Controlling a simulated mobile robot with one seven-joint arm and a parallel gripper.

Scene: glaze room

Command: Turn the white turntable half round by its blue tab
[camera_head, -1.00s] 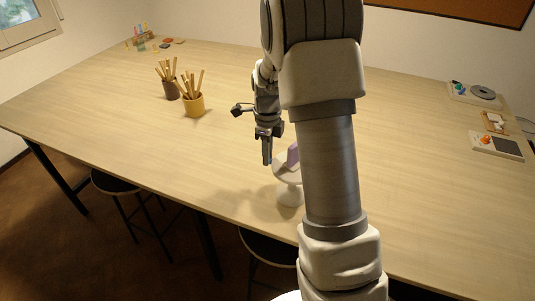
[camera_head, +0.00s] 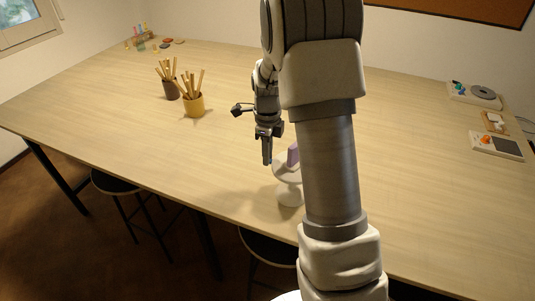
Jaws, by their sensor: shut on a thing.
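The white turntable (camera_head: 290,188) stands on a pedestal near the front edge of the table, partly hidden behind my arm. A purple block (camera_head: 293,155) stands upright on its top. My gripper (camera_head: 267,161) points down at the left rim of the turntable, with its fingers together. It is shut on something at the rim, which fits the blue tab. The tab itself cannot be made out; the fingers cover that spot.
Small devices, one with an orange knob (camera_head: 486,139), lie at the far right. Stools (camera_head: 117,184) are below the front edge. The table's middle is clear.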

